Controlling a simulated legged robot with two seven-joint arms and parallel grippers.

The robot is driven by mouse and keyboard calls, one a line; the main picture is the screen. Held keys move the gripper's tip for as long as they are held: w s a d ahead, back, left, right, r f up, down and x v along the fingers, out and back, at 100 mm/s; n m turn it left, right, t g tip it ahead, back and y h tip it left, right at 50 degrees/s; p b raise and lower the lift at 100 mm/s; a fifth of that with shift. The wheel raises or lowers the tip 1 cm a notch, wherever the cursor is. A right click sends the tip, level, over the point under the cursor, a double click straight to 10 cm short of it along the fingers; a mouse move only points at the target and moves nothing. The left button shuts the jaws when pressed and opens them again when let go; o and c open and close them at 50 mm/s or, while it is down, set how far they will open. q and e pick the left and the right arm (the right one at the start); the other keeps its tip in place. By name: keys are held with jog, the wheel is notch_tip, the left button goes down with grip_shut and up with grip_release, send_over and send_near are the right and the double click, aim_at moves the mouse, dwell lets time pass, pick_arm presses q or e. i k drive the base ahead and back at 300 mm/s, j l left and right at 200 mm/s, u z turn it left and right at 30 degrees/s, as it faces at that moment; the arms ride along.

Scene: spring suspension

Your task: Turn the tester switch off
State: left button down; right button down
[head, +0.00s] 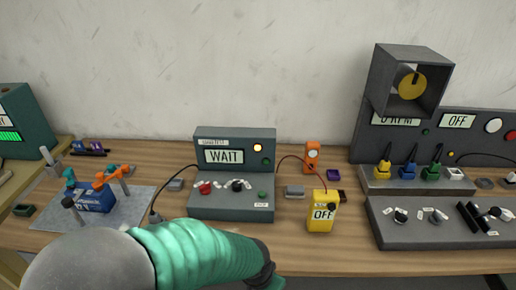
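A dark grey-green console (234,209) stands mid-table. Its upright panel shows WAIT on a display (224,156), with a lit yellow lamp (257,147). Its sloped front carries a red knob (205,188), a black knob (237,185) and a green button (262,195). A yellow handheld meter (321,212) stands to its right; its label reads OFF and it has a black dial (331,207). My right gripper is not in view.
A blue battery (94,199) with orange and teal clamps sits on a grey mat (136,204) at left. An orange device (312,157) stands behind the meter. A large grey control bench (430,233) fills the right. Cables run by the console.

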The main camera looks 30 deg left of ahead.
aim_at(205, 189)
jog(key=u, duration=1.4)
